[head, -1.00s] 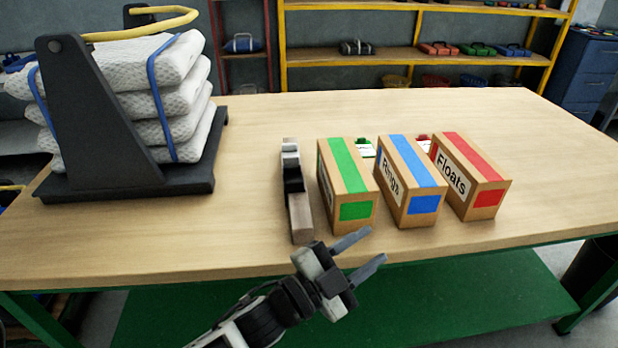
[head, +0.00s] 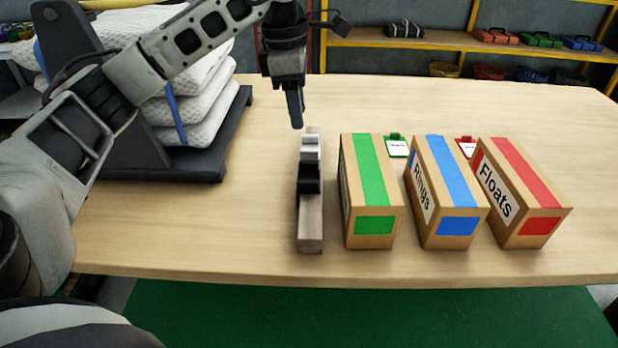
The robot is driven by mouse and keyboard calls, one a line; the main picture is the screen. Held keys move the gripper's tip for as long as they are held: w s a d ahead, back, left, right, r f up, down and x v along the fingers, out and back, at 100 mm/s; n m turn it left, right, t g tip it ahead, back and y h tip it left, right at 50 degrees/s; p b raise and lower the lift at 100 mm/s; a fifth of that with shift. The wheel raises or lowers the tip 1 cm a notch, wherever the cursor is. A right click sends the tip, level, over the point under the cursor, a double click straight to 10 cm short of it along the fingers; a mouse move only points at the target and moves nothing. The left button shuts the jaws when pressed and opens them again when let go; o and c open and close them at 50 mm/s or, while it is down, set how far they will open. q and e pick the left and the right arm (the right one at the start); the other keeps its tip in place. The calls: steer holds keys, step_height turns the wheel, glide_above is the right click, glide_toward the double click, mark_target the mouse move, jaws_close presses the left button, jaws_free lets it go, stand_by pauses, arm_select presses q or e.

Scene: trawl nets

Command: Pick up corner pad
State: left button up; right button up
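A narrow row of small pieces (head: 310,178) stands on the table left of the green-striped box. I cannot tell which part, if any, is the corner pad. My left gripper (head: 296,112) points down just behind and above the far end of this row. Its fingers overlap from this angle, so their gap is hidden. Nothing shows held in it. My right gripper is not in view.
Three cardboard boxes with green (head: 371,190), blue (head: 447,190) and red (head: 522,190) stripes stand to the right. Green (head: 397,146) and red (head: 466,146) tagged clips lie behind them. Stacked white netted bundles (head: 205,105) on a black stand (head: 215,165) fill the left. The table's front strip is clear.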

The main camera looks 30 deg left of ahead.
arm_select(q)
glide_above(308, 181)
steer(key=a, duration=0.1)
step_height(308, 181, down, 10)
steer(key=shift+w+r, duration=0.15)
steer(key=f, duration=0.1)
steer(key=f+p, duration=0.1)
steer(key=f, duration=0.2)
steer(key=shift+s+d+f, duration=0.1)
steer(key=shift+s+d, duration=0.15)
steer(key=shift+d, duration=0.1)
steer(key=shift+w+f, duration=0.1)
steer(key=shift+f, duration=0.4)
jaws_close()
